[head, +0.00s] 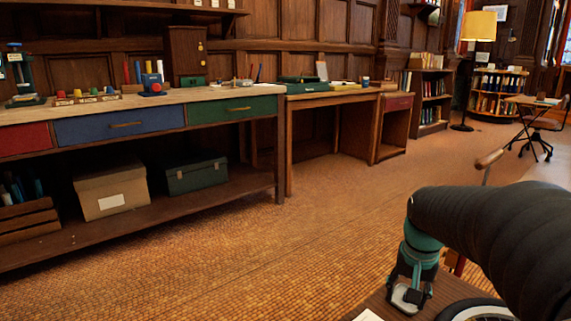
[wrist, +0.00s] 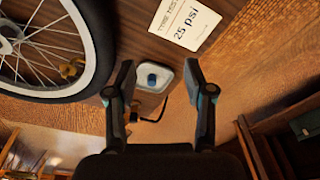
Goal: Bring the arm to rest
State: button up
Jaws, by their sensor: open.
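My arm reaches in from the right in the head view, with a thick black sleeve and a teal wrist. My gripper (head: 404,288) points down over a wooden surface (head: 380,307) at the bottom of that view. In the wrist view my gripper (wrist: 160,82) is open, with its two dark fingers well apart and nothing held. I cannot tell how far below.
A spoked wheel (wrist: 88,82) lies left of the fingers in the wrist view. A card (wrist: 183,20) reading "25 psi" lies beyond them. A long workbench (head: 262,91) with coloured drawers stands along the wall. The floor (head: 300,235) before it is clear.

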jog(key=s+a+r+n+t+p, duration=0.2)
jog(key=s+a+r, duration=0.2)
jog(key=s, duration=0.4)
jog(key=s+a+r+n+t+p, duration=0.2)
jog(key=s+a+r, duration=0.2)
jog(key=s, duration=0.4)
jog(key=shift+s+a+n, duration=0.25)
jog(key=shift+a+n, duration=0.15)
jog(key=shift+a, duration=0.3)
jog(key=shift+c, duration=0.2)
